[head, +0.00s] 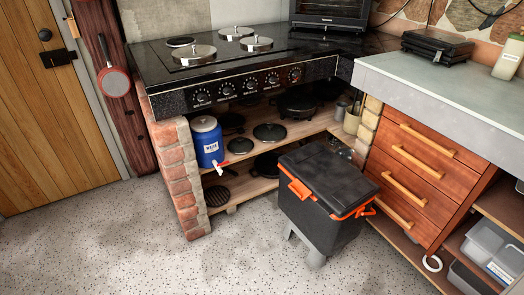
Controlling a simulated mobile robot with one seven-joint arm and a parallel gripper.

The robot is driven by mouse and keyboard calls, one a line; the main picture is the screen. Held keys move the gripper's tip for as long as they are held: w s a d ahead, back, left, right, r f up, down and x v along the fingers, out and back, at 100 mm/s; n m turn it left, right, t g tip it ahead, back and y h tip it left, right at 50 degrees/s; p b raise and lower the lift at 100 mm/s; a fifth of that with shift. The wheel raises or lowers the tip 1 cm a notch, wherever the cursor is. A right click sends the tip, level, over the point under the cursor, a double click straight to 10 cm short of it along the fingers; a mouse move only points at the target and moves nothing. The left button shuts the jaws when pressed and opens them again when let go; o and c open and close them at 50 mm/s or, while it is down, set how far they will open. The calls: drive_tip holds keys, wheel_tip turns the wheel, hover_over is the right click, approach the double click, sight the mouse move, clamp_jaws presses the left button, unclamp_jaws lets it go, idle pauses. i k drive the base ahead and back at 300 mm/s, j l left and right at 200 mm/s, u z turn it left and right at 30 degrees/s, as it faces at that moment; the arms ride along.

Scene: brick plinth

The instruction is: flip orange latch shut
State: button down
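A black cooler box (325,180) with orange trim stands in front of the low shelves, right of centre. Its dark lid looks down on the body. An orange latch (299,189) is on the upper front-left side, just below the lid edge. It is too small to tell whether it is fastened. Another orange part (362,211) is at the box's right corner. My gripper is not in view.
A grey rounded support (304,244) shows below the cooler. Orange-brown drawers (413,168) stand close on its right. A brick pillar (179,180) and a blue-and-white drinks container (207,143) are to the left. Speckled floor (150,255) is clear in front.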

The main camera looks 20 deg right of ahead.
sight(299, 188)
drive_tip(key=i+l+z, duration=0.1)
drive_tip(key=i+z, duration=0.35)
drive_tip(key=z, duration=0.25)
drive_tip(key=i+z, duration=0.35)
drive_tip(key=k+j, duration=0.05)
drive_tip(key=k, duration=0.05)
